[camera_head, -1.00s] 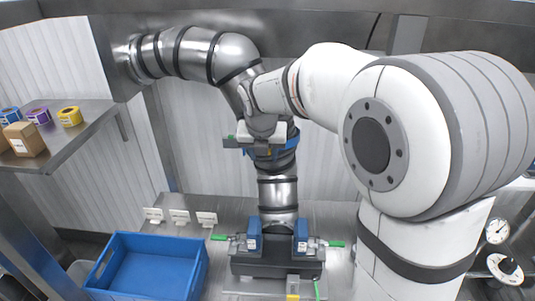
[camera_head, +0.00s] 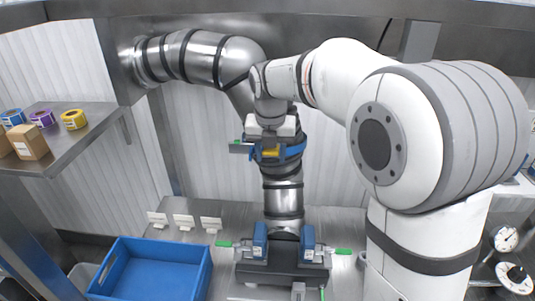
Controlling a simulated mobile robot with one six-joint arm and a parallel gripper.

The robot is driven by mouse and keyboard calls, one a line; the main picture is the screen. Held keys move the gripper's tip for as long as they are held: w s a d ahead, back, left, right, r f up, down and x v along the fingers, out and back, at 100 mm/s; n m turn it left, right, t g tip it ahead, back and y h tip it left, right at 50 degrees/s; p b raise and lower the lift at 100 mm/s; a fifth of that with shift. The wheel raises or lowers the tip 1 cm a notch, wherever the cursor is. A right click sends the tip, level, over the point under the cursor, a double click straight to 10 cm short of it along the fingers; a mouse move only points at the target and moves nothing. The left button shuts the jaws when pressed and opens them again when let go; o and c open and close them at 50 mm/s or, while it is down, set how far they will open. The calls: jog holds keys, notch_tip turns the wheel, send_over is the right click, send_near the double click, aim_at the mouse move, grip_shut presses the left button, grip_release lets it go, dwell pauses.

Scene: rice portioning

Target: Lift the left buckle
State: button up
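A dark base unit (camera_head: 283,273) at the bottom centre carries two blue buckles, one at each side. The left blue buckle (camera_head: 260,241) stands upright with a green-tipped lever (camera_head: 224,243) to its left. The right blue buckle (camera_head: 308,242) has a green-tipped lever (camera_head: 343,251) to its right. Higher on the steel pipe sits a blue clamp band (camera_head: 291,154) with a yellow part (camera_head: 271,153) and a green-tipped piece at its left. My gripper (camera_head: 271,133) is in front of the pipe at this band, well above both base buckles. Its fingertips are too small and overlapped to read.
A blue crate (camera_head: 205,265) stands at the lower left. Several small white cards (camera_head: 184,221) stand behind it. A shelf (camera_head: 75,150) at the left holds coloured tape rolls and boxes. White gauges (camera_head: 506,238) are at the lower right. My white arm blocks much of the right.

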jog(key=o, duration=0.4)
notch_tip(320, 180, up, 8)
jog(key=s+b, duration=0.1)
jog(key=shift+s+f+b, duration=0.2)
jog(key=shift+s+b, duration=0.05)
jog(key=shift+b, duration=0.05)
jog(key=shift+a, duration=0.1)
